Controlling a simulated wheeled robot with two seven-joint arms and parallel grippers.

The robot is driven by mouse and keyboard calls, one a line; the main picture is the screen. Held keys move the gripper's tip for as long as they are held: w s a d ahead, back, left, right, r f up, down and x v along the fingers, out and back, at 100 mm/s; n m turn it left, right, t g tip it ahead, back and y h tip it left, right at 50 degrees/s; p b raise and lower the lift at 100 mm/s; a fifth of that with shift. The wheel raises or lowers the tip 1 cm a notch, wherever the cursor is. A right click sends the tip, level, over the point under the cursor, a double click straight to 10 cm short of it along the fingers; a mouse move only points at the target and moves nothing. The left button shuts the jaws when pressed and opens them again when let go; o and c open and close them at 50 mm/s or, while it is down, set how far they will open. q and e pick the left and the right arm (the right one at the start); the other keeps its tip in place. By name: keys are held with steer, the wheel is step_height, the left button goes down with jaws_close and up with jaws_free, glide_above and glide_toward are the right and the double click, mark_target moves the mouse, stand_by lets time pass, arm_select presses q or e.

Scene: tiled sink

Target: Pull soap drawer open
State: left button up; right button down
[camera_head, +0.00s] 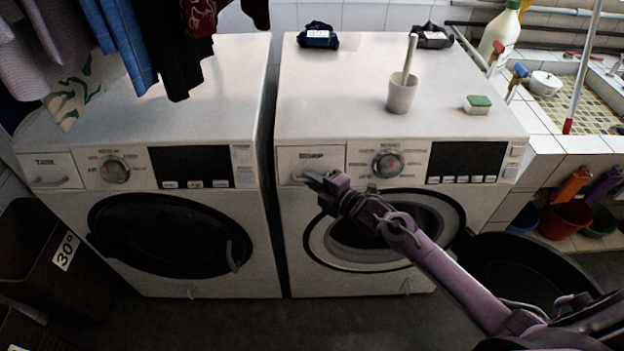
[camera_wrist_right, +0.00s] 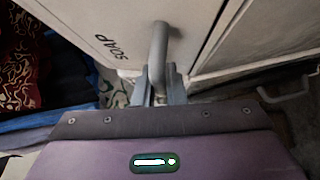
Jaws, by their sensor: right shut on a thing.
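The soap drawer (camera_head: 310,160) is at the upper left of the right washing machine's front, labelled SOAP. It looks flush with the panel in the head view. In the right wrist view its white front (camera_wrist_right: 112,25) carries a grey bar handle (camera_wrist_right: 157,58). My right gripper (camera_head: 312,179) reaches the drawer front from the lower right. Its fingers (camera_wrist_right: 160,88) are shut on the handle in the wrist view. My left gripper is in neither view.
The right washing machine (camera_head: 330,100) holds a white cup with a brush (camera_head: 401,93) and a green-topped sponge (camera_head: 477,104) on top. The left machine (camera_head: 150,90) stands beside it, with clothes (camera_head: 120,40) hanging above. A dark round tub (camera_head: 520,265) is on the floor at right.

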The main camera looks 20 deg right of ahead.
steer(key=shift+s, duration=0.1)
steer(key=s+a+p, duration=0.2)
steer(key=s+p, duration=0.1)
steer(key=s, duration=0.7)
steer(key=s+a+p, duration=0.3)
steer(key=s+p, duration=0.1)
steer(key=s, duration=0.6)
steer(key=shift+a, duration=0.35)
steer(key=c, duration=1.8)
jaws_free()
steer(key=shift+o, duration=0.2)
steer(key=b+v, duration=0.1)
steer(key=v, duration=0.6)
steer(key=shift+s+d, duration=0.2)
steer(key=shift+s, duration=0.15)
